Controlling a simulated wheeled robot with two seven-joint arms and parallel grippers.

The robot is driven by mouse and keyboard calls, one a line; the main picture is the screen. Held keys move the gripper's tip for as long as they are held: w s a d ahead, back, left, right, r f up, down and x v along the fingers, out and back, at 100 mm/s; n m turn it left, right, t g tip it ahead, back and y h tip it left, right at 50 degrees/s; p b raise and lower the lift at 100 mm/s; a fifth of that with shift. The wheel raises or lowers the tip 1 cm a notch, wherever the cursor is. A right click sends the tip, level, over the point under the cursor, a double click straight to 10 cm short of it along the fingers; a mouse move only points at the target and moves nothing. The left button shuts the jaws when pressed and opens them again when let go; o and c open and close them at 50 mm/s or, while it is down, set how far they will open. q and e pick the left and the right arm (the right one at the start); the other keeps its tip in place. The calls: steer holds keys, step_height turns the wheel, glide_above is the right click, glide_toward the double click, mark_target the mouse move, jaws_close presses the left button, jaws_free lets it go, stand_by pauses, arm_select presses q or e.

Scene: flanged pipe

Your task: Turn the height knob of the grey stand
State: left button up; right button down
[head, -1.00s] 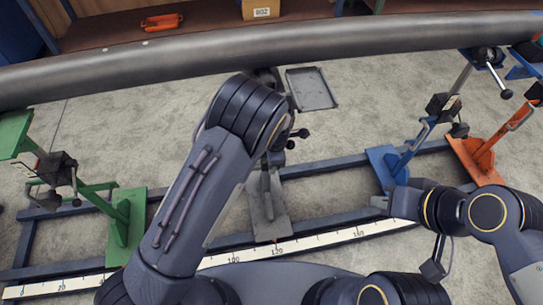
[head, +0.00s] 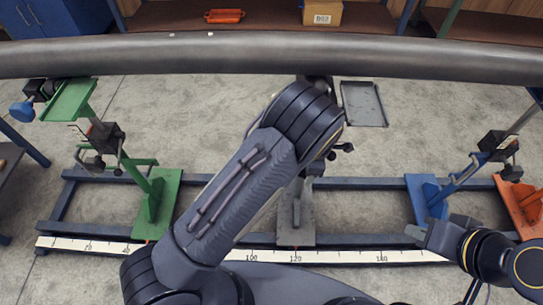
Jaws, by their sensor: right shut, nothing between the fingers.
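The grey stand (head: 296,222) stands on the floor rails in the middle, below the long grey pipe (head: 230,52). My left arm crosses in front of it and hides much of its upper part. A dark knob or handle (head: 343,148) shows just right of my left arm's elbow, beside the stand's upper part; I cannot tell whether it is the height knob. My left gripper is hidden behind that arm. My right gripper (head: 416,231) is shut and empty at the lower right, near the blue stand's foot and apart from the grey stand.
A green stand (head: 158,205) is at left, a blue stand (head: 426,200) and an orange stand (head: 520,203) at right. A white measuring strip (head: 340,256) runs along the front rail. A grey tray (head: 364,104) lies on the floor behind. Bare floor shows between the stands.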

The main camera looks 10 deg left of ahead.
arm_select(q)
steer(key=shift+a+f+h+b, duration=0.1)
steer(key=shift+f+h+b, duration=0.1)
steer(key=shift+h+b, duration=0.35)
steer(key=t+h+b, duration=0.1)
steer(key=h+b, duration=0.3)
steer(key=b, duration=0.6)
steer(key=shift+f+h, duration=0.15)
steer(key=shift+h, duration=0.1)
steer(key=p+v, duration=0.1)
steer(key=v, duration=0.5)
steer(key=p+v, duration=0.1)
steer(key=v, duration=0.2)
steer(key=shift+d+p, duration=0.25)
steer(key=shift+p, duration=0.1)
steer(key=s+a+r+m+t+h+p, duration=0.1)
steer(key=s+a+r+m+p, duration=0.3)
steer(key=s+a+r+m, duration=0.6)
step_height(320, 180, up, 6)
steer(key=s+a+t, duration=0.1)
steer(key=s+a, duration=0.2)
steer(key=shift+w+d+f, duration=0.1)
